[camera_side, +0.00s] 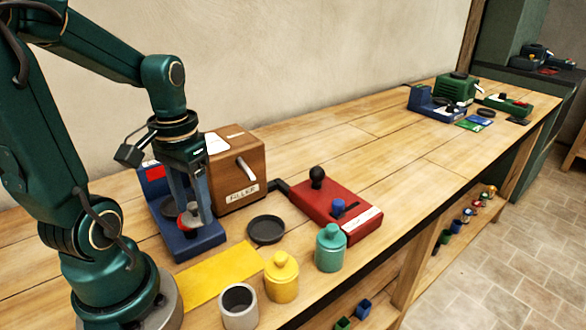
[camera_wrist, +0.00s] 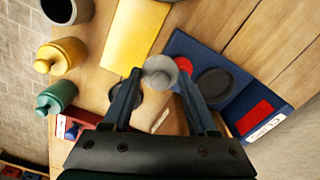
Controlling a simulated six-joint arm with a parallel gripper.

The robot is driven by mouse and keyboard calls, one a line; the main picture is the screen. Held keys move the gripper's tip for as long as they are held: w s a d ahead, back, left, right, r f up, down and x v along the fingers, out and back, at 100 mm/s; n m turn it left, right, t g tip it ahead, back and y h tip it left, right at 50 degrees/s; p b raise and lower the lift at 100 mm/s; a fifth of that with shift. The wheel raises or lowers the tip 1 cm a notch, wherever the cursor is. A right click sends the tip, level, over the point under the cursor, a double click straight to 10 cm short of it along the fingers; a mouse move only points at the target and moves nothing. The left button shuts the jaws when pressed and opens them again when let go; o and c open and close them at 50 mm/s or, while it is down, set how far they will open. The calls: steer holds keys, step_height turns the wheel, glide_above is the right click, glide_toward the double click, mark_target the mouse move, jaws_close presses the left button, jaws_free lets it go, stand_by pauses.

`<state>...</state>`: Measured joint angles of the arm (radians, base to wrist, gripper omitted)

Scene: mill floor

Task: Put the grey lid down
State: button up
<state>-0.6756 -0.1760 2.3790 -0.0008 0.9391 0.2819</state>
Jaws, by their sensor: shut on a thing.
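My gripper (camera_side: 190,207) is shut on a small round grey lid (camera_wrist: 160,71), seen between the fingertips in the wrist view (camera_wrist: 159,78). In the side view the lid is small and partly hidden by the fingers. The fingers point down over a blue machine (camera_side: 207,241) with a red disc (camera_wrist: 184,65). I cannot tell how far the lid is above the machine. A grey pot (camera_side: 239,316) stands open at the front, dark inside. A yellow pot (camera_side: 281,283) and a teal pot (camera_side: 329,255) stand beside it with their lids on.
A yellow mat (camera_side: 222,275) lies between the blue machine and the pots. A dark round dish (camera_side: 266,230) lies on the bench near a red press (camera_side: 345,215). A wooden filler box (camera_side: 236,172) stands behind. The bench beyond the press is mostly clear.

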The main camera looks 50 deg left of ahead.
glide_above(237, 262)
step_height(237, 262, down, 4)
steer(key=shift+f, duration=2.1)
steer(key=o, duration=1.3)
steer(key=shift+f, duration=0.15)
steer(key=shift+o, duration=0.2)
steer(key=s+d+r+m+t, duration=0.1)
steer(key=d+r+m+t, duration=0.1)
steer(key=r, duration=0.5)
steer(key=s+d+r+m+t, duration=0.1)
steer(key=d+r+m+t, duration=0.1)
steer(key=r, duration=0.6)
steer(key=shift+s+d+m+t, duration=0.25)
steer(key=shift+d+m+t, duration=0.05)
steer(key=shift+t, duration=0.5)
